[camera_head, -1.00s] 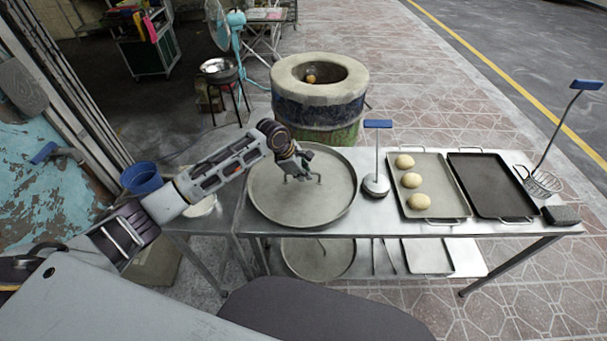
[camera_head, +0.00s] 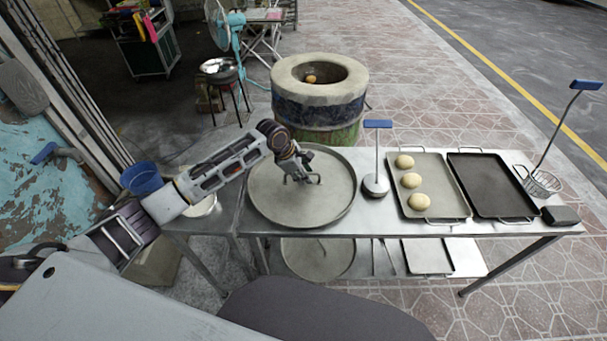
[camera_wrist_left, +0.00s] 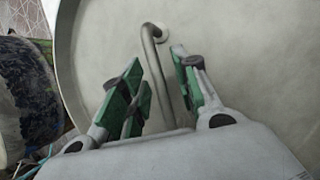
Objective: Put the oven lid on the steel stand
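The oven lid (camera_head: 270,200) is a large round grey metal disc with a raised rim, lying flat on the left end of the steel table (camera_head: 380,216). Its bent bar handle (camera_head: 317,178) stands up near the middle. My left gripper (camera_head: 301,172) reaches down over the lid from the left. In the left wrist view, the lid (camera_wrist_left: 240,50) fills most of the picture, and the green-padded fingers of my left gripper (camera_wrist_left: 158,75) are apart, one on each side of the handle (camera_wrist_left: 158,60). A gap shows beside the handle. My right gripper is not in view.
The round barrel oven (camera_head: 318,100) stands open behind the table. Right of the lid are a blue-handled tool (camera_head: 377,160), a tray (camera_head: 440,190) with dough balls, a dark tray (camera_head: 490,185) and a wire basket tool (camera_head: 542,183). A metal bowl (camera_head: 218,70) sits on a stand.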

